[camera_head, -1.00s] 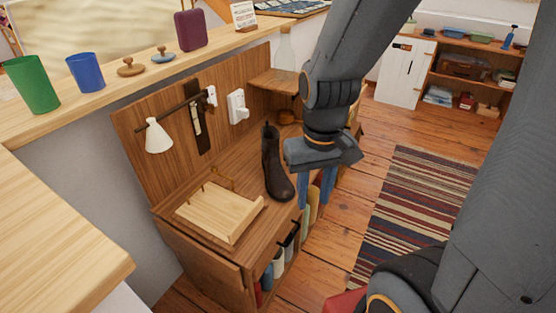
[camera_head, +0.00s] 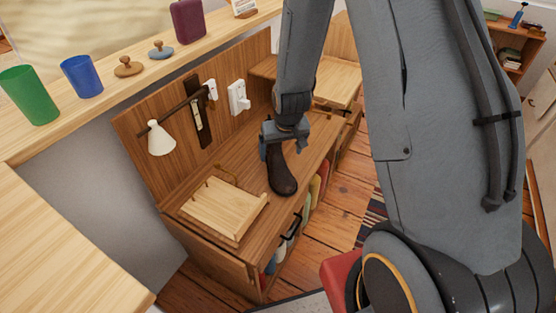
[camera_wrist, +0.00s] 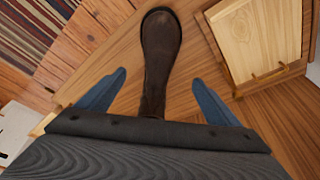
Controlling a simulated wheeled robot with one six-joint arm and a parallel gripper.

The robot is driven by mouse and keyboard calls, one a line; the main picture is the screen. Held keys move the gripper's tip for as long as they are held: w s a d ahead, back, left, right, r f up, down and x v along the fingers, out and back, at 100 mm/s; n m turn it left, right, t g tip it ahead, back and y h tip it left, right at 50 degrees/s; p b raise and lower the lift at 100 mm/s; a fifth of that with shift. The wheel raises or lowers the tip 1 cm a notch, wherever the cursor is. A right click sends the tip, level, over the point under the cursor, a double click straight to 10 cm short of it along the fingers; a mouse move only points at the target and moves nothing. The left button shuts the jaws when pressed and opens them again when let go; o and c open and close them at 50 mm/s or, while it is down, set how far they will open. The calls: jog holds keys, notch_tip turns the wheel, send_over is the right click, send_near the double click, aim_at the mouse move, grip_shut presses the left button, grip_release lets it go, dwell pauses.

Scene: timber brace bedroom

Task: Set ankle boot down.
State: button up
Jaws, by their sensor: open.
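The dark brown ankle boot (camera_head: 281,171) stands on the wooden desk top, its toe toward the desk's front edge. My gripper (camera_head: 279,146) is right over the boot and hides its upper part in the head view. In the wrist view the boot (camera_wrist: 160,60) lies between the two blue fingers of my gripper (camera_wrist: 158,95), with a clear gap on each side. The fingers are open and apart from the boot.
A pale wooden tray (camera_head: 222,207) lies on the desk left of the boot. A white lamp (camera_head: 160,139) and a wall switch (camera_head: 238,97) are on the back panel. Several colored items hang at the desk's front. A light counter (camera_head: 60,240) is at the left.

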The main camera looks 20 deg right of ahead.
aim_at(278, 157)
jog(key=shift+t, duration=0.6)
jog(key=x, duration=0.2)
jog(key=p+x, duration=0.1)
jog(key=x, duration=0.1)
jog(key=w+p+x, duration=0.1)
jog(key=x, duration=0.1)
jog(key=shift+w, duration=0.25)
jog(key=shift+s+p+x, duration=0.15)
jog(key=shift+p+x, duration=0.45)
jog(key=shift+x, duration=1.25)
jog(key=shift+s+p+x, duration=0.1)
jog(key=shift+p+x, duration=0.5)
jog(key=shift+x, duration=1.25)
jog(key=shift+d+f, duration=0.15)
jog(key=shift+c, duration=0.5)
jog(key=c, duration=1.5)
jog(key=shift+c, duration=0.7)
